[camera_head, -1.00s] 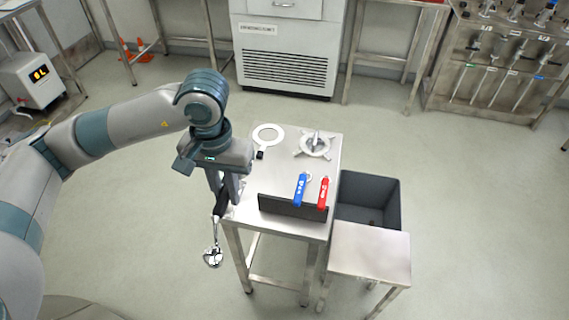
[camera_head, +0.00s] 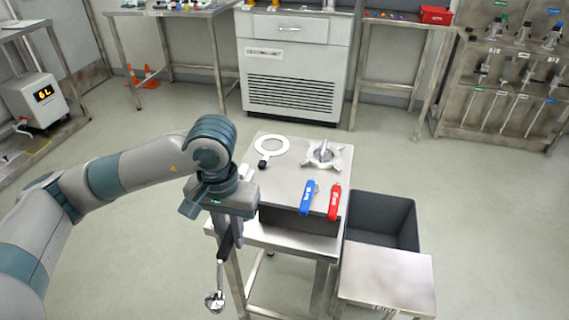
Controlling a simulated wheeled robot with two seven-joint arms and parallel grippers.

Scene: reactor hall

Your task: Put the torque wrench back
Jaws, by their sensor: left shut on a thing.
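My left gripper (camera_head: 228,234) is shut on the black handle of the torque wrench (camera_head: 220,272). The wrench hangs down, with its chrome shaft and round shiny head below the fingers. It is at the near left corner of the small steel table (camera_head: 285,165). A blue-handled tool (camera_head: 306,198) and a red-handled tool (camera_head: 334,203) stand side by side at a dark rack (camera_head: 298,219) along the table's near side. Part of the rack's left end is close behind my gripper. My right gripper is not in view.
A wall rack (camera_head: 505,90) of tools stands back right.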

